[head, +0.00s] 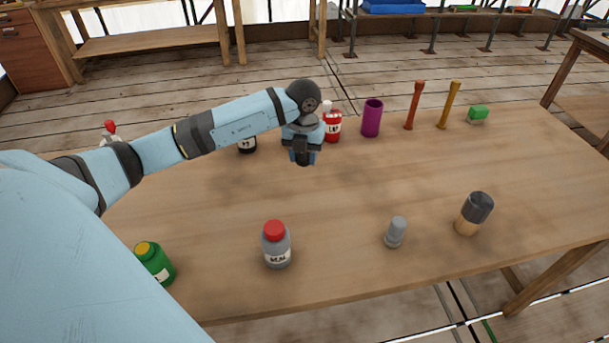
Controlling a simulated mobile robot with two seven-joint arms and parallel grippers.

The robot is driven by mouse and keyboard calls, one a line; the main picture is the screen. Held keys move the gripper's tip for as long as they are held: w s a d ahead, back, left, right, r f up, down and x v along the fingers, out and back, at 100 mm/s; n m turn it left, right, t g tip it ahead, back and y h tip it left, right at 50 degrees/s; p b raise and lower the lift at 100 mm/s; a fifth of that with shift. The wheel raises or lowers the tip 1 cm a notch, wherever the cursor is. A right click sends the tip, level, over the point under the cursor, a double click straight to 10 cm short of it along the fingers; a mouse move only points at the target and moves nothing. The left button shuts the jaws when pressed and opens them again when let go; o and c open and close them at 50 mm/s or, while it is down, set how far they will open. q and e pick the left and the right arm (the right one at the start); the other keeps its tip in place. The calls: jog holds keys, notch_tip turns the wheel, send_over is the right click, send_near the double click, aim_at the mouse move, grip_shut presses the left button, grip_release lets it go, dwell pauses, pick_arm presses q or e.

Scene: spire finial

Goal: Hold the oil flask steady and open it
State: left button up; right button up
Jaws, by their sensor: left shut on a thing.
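My left gripper (303,158) points down over the far middle of the table. It is shut on a small dark thing, mostly hidden by the fingers, and I cannot tell what it is. I cannot tell which bottle is the oil flask, as the labels are too small to read surely. A grey bottle with a red cap (276,246) stands upright at the front, well apart from the gripper. A green bottle with a yellow cap (157,265) stands front left. A red bottle with a white cap (333,126) stands just behind the gripper. My right gripper is out of view.
On the wooden table (350,200) stand a purple cup (372,118), a red stick (412,106), a yellow stick (452,105), a green block (478,114), a grey piece (396,232) and a dark-topped tan cylinder (474,213). The middle right is clear.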

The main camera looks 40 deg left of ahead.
aim_at(304, 181)
pick_arm(q)
jog(key=shift+f, duration=3.45)
jog(key=shift+f+b, duration=0.1)
jog(key=shift+b, duration=0.2)
jog(key=o, duration=1)
jog(key=shift+r, duration=0.25)
notch_tip(304, 181, up, 12)
jog(key=shift+f+p, duration=0.1)
jog(key=shift+p, duration=0.45)
